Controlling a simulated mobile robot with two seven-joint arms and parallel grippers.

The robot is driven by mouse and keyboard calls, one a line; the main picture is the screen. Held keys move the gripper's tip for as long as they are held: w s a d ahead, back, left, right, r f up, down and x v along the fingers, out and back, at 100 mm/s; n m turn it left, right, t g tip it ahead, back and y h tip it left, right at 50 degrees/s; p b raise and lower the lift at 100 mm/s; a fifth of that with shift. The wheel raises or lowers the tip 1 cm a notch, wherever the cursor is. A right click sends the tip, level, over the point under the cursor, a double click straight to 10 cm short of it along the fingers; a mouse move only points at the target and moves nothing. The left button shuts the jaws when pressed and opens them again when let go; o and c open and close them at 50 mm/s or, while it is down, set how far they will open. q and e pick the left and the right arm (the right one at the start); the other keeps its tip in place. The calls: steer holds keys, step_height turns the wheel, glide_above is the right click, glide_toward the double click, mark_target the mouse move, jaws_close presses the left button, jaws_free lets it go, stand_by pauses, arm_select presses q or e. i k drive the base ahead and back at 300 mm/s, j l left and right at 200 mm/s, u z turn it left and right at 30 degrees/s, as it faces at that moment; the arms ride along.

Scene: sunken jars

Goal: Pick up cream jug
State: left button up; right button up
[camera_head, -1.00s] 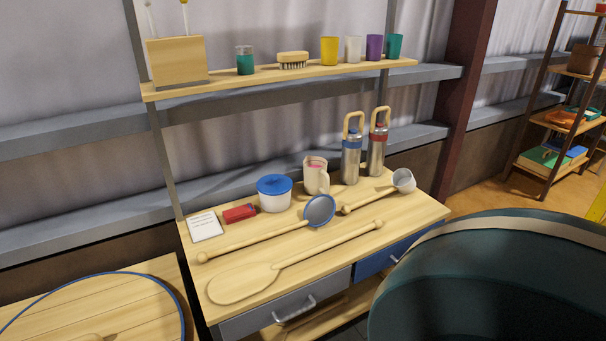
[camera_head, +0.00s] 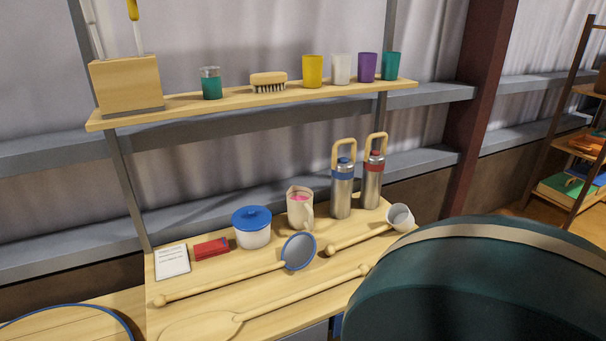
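The cream jug (camera_head: 299,210) stands upright on the wooden workbench (camera_head: 215,283). It has a handle at its right front side and something pink shows in its open top. It stands between the white pot with a blue lid (camera_head: 252,229) and the steel flask with a blue collar (camera_head: 342,188). Neither of my grippers is in view.
A strainer (camera_head: 299,251), a ladle (camera_head: 399,217) and a long paddle (camera_head: 205,327) lie in front of the jug. A second, red-collared flask (camera_head: 372,181) stands at right. A large dark teal vessel (camera_head: 480,285) blocks the right foreground. A shelf (camera_head: 235,100) with cups runs above.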

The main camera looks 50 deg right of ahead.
mark_target(299, 199)
steer(key=l, duration=0.7)
steer(key=k+l, duration=0.1)
steer(key=l, duration=1.25)
steer(key=k+u, duration=0.05)
